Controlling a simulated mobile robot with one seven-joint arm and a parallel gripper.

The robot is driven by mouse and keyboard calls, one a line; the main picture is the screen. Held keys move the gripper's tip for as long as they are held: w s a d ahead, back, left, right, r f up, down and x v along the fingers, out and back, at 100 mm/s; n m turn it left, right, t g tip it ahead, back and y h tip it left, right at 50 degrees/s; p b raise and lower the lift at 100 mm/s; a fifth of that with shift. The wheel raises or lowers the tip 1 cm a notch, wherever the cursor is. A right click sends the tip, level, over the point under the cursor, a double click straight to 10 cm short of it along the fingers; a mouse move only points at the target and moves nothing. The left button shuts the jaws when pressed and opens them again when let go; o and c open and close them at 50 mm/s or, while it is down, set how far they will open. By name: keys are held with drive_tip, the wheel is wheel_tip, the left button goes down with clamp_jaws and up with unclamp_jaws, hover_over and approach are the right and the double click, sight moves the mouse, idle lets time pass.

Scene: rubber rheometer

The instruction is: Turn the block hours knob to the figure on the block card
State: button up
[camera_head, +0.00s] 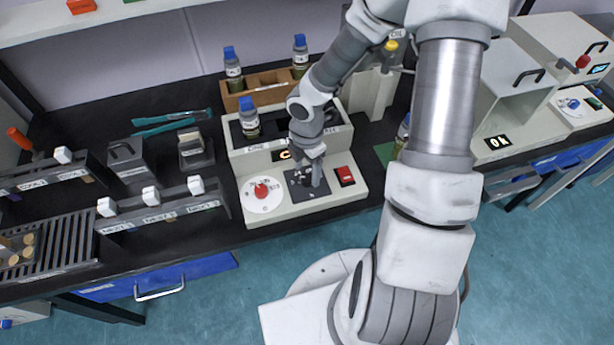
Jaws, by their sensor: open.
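A pale bench unit (234,162) stands at the bench's front edge, with a vial in its top. Its front has a red knob (261,190) on a white dial, which looks like the block hours knob; its marks are too small to read. My gripper (308,180) points down over the dark plate (290,187) to the right of this dial, apart from the red knob. It is open; its fingers are small and partly hidden by my wrist. My arm covers part of the unit's display (283,155). I cannot make out the block card.
A red switch (345,176) sits right of the gripper. A wooden rack (268,88) with vials stands behind the unit. A rail with white blocks (151,196) is to the left. A pale machine with a lit display (497,142) is to the right.

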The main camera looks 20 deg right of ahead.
drive_tip(key=shift+f, duration=0.95)
clamp_jaws()
